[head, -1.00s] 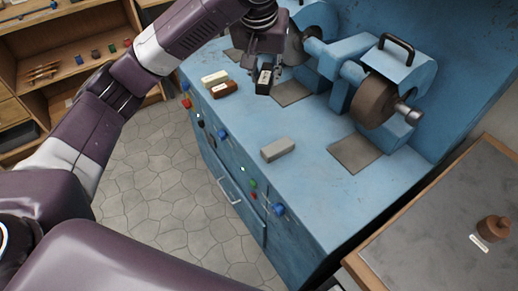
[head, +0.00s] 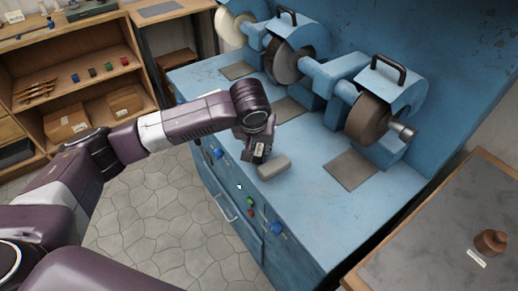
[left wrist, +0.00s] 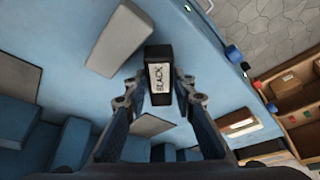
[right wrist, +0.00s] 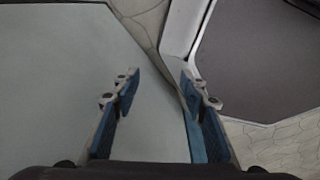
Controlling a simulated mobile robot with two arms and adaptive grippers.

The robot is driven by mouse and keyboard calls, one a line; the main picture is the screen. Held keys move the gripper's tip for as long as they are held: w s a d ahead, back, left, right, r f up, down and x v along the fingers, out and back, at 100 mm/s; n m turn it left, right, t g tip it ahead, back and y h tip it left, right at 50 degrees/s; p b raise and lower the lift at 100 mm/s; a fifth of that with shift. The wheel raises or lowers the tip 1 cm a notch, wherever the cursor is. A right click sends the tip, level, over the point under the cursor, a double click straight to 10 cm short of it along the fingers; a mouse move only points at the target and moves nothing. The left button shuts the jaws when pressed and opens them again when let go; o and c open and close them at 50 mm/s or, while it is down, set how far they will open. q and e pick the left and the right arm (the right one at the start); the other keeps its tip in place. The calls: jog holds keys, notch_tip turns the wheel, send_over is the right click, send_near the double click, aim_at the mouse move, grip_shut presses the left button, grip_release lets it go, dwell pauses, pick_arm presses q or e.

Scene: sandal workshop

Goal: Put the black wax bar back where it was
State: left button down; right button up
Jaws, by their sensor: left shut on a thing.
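The black wax bar (head: 260,151) is a small dark block with a pale label. In the left wrist view the black bar (left wrist: 159,78) shows its label reading BLACK. My left gripper (head: 257,146) is shut on it, with a fingertip on each side, over the front part of the blue bench top (head: 305,180). The held bar is just beside a grey bar (head: 274,167); I cannot tell how high it is above the bench. My right gripper (right wrist: 161,88) is open and empty in the right wrist view and is outside the head view.
A reddish-brown bar (left wrist: 240,128) and a cream bar (left wrist: 229,116) lie on the bench in the left wrist view. Blue grinding machines (head: 385,100) stand along the back, with grey pads (head: 352,168) before them. A wooden shelf (head: 85,75) stands at left.

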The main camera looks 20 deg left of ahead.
pick_arm(q)
jog(key=shift+f, duration=0.7)
jog(key=c, duration=1.6)
grip_release()
jog(key=shift+f, duration=0.1)
jog(key=shift+r, duration=0.2)
jog(key=v, duration=1.2)
jog(key=shift+w, duration=0.1)
